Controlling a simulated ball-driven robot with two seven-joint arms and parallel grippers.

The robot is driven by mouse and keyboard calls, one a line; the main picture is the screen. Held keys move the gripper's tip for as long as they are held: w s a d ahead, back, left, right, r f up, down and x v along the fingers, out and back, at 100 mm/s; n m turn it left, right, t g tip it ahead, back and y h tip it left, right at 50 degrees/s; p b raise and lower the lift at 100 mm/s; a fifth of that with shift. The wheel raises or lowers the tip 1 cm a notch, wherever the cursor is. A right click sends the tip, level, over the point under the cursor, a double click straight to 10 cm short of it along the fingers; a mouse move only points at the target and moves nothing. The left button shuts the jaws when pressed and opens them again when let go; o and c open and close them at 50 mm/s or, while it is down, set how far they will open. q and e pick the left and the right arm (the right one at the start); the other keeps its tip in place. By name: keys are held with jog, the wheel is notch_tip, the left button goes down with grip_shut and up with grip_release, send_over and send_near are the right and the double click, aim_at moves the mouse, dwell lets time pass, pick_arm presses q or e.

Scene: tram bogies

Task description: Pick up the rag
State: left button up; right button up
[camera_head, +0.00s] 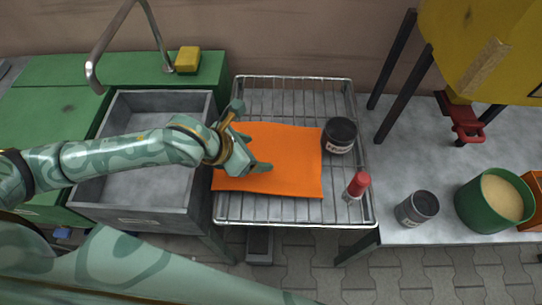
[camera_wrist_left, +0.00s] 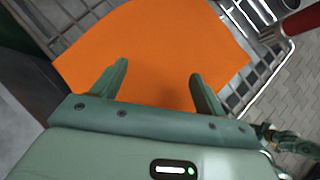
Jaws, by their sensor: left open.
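The rag is a flat orange cloth (camera_head: 295,160) lying on a wire rack (camera_head: 290,210) in the head view. In the left wrist view the rag (camera_wrist_left: 160,45) fills the upper middle, in front of the fingers. My left gripper (camera_head: 252,152) is over the left part of the rag. Its two fingers are apart with nothing between them, and they also show in the left wrist view (camera_wrist_left: 157,88). I cannot tell whether the fingertips touch the cloth.
A grey sink (camera_head: 105,195) lies left.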

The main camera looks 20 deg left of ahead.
aim_at(270, 155)
pick_arm(q)
jog(key=shift+x, duration=1.2)
jog(key=shift+w+d+f, duration=0.2)
jog(key=shift+w+f, duration=0.1)
jog(key=shift+f, duration=0.1)
pick_arm(e)
jog(key=shift+s+d+f, duration=0.1)
jog(key=shift+d+f, duration=0.35)
pick_arm(q)
jog(key=shift+c, duration=0.2)
jog(key=shift+s+f, duration=0.1)
grip_shut()
